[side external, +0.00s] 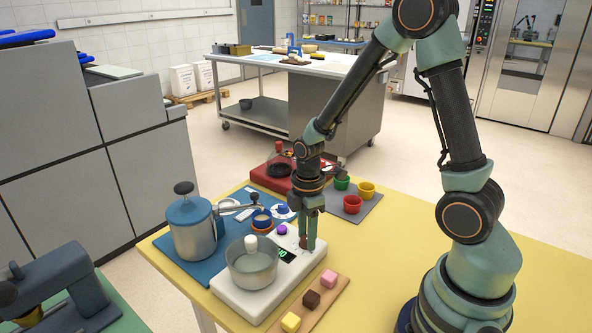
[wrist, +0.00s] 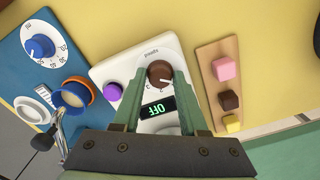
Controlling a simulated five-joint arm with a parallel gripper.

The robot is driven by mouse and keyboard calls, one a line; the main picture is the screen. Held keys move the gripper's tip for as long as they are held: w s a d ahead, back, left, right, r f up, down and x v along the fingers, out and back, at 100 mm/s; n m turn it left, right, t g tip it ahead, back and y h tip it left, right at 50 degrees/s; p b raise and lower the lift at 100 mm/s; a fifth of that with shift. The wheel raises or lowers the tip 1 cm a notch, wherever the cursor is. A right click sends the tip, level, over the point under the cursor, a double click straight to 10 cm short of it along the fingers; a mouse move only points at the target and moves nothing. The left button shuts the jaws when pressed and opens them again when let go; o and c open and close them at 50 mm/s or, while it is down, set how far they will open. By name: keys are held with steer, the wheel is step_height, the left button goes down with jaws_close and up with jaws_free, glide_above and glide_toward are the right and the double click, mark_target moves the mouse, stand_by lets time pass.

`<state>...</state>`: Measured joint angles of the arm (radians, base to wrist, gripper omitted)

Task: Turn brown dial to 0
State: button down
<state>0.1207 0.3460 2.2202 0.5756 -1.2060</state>
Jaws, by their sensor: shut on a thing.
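The brown dial (wrist: 160,72) sits on the white device (wrist: 105,72), beside a small display (wrist: 158,107) with green characters that look like OFF upside down in the wrist view. My gripper (wrist: 160,76) is shut on the brown dial, one finger on each side of it. In the side view my gripper (side external: 306,243) points straight down at the dial (side external: 303,242), which is largely hidden by the fingers. A pale pointer mark shows on the dial, but its exact reading is too small to tell.
A wooden board (side external: 328,301) with pink, brown and yellow cubes lies close on one side. A blue-lidded canister (side external: 193,228) stands on the blue mat (side external: 160,243).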

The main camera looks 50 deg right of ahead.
steer(key=shift+n, duration=0.7)
steer(key=shift+c, duration=2.2)
jaws_free()
step_height(320, 180, up, 12)
steer(key=shift+r, duration=0.1)
steer(key=s+a+r+m+t, duration=0.2)
steer(key=r+m, duration=0.2)
steer(key=m, duration=0.3)
steer(key=s+a+r+m+t, duration=0.2)
steer(key=r+m+t, duration=0.1)
steer(key=m, duration=0.3)
steer(key=shift+s+r+m+t, duration=0.3)
steer(key=shift+s+r+m, duration=0.1)
steer(key=shift+r, duration=0.35)
